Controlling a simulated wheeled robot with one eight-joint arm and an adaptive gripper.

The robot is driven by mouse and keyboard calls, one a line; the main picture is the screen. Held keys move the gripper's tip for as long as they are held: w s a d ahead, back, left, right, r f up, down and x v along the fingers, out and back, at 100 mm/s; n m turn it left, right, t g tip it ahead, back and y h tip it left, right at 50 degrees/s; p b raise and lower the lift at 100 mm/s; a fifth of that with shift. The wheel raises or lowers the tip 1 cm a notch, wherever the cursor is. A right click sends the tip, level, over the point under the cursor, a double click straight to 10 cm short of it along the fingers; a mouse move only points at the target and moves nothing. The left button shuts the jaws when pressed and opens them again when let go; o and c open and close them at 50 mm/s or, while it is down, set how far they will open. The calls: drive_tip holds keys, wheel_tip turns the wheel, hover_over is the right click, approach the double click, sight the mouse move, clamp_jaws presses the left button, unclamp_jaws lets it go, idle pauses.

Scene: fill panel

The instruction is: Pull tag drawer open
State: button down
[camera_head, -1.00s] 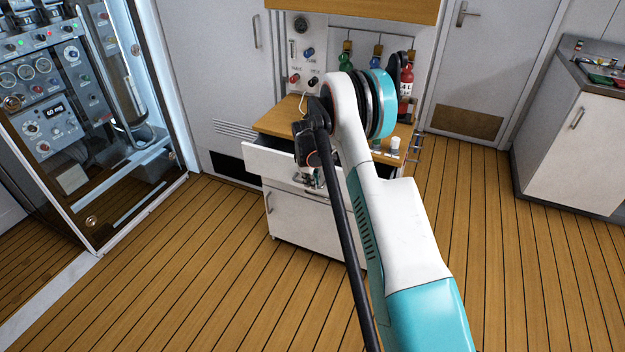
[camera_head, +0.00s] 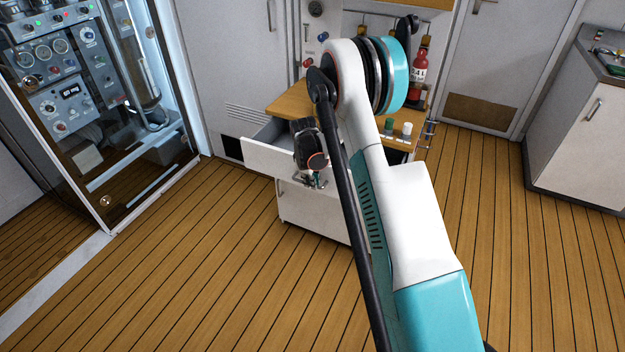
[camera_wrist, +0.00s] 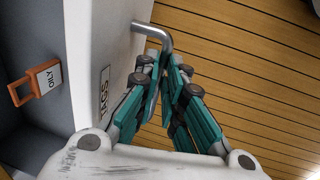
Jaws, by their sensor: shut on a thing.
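The tag drawer (camera_head: 263,153) is a white drawer under the wooden worktop, pulled out well past the cabinet front. In the wrist view its front (camera_wrist: 108,45) carries a "TAGS" label (camera_wrist: 104,92) and a metal bar handle (camera_wrist: 152,32). My gripper (camera_wrist: 165,62) is shut on that handle, with its teal fingers around the bar. In the head view my gripper (camera_head: 316,180) is at the drawer front, partly hidden by my wrist. An orange tag marked "OILY" (camera_wrist: 47,83) shows inside the drawer. The drawer's right part is hidden behind my arm.
The wooden worktop (camera_head: 289,101) holds a green-topped and a white-topped small bottle (camera_head: 405,130) near its right edge. A red bottle (camera_head: 419,66) stands behind. A glass-fronted panel cabinet (camera_head: 100,110) is at left, a white counter (camera_head: 575,125) at right. The plank floor (camera_head: 200,270) in front is clear.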

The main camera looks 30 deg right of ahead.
drive_tip(key=c, duration=1.7)
unclamp_jaws()
